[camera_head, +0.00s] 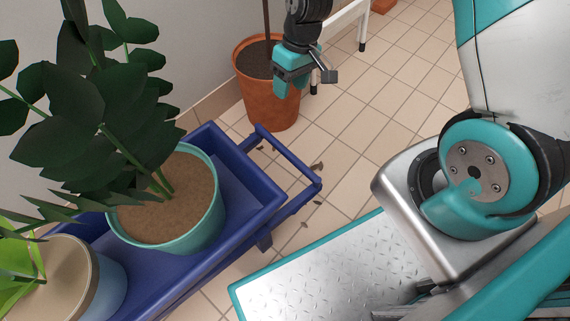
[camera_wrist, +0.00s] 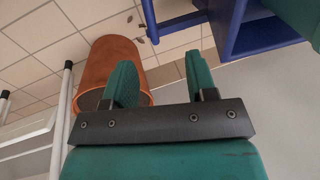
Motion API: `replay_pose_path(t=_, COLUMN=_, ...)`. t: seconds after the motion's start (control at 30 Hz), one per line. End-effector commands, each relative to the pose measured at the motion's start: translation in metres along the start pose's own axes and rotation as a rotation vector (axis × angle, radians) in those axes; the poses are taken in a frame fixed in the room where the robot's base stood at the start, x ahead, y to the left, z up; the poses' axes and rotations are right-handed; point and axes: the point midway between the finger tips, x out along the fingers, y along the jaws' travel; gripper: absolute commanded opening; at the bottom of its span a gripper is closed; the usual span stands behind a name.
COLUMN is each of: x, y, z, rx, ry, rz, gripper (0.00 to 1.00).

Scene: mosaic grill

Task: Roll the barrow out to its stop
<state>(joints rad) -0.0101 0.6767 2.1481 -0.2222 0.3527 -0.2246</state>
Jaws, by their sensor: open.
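The blue barrow (camera_head: 236,169) stands at the left in the head view, with a teal pot (camera_head: 205,228) of dark leafy plant in it. Its bar handle (camera_head: 290,157) sticks out at the right end. In the wrist view part of the barrow (camera_wrist: 262,38) shows at the top right. My gripper (camera_head: 288,88) is open and empty above and beyond the handle, in front of a terracotta pot. In the wrist view its two teal fingers (camera_wrist: 162,84) stand apart with nothing between them. The barrow's wheels and its stop cannot be made out.
The terracotta pot (camera_head: 268,112) stands on the tiles behind my gripper and also shows in the wrist view (camera_wrist: 110,65). A white-legged stand (camera_head: 362,32) is at the back. A second pot (camera_head: 100,285) sits at the lower left. Tiled floor (camera_head: 375,115) right of the handle is mostly clear.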

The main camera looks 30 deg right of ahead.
Motion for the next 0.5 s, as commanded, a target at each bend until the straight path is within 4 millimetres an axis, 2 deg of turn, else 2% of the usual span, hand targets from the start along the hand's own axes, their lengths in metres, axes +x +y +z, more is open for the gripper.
replay_pose_path(t=0.03, x=0.033, y=0.012, z=0.000, rx=0.008, ry=-0.006, rz=0.003, gripper=0.52)
replay_pose_path(t=0.1, x=0.051, y=0.022, z=0.001, rx=0.016, ry=-0.011, rz=0.009, gripper=0.52)
replay_pose_path(t=0.37, x=0.080, y=0.032, z=0.001, rx=0.022, ry=-0.016, rz=0.016, gripper=0.52)
replay_pose_path(t=0.5, x=0.106, y=0.033, z=0.002, rx=0.022, ry=-0.018, rz=0.015, gripper=0.52)
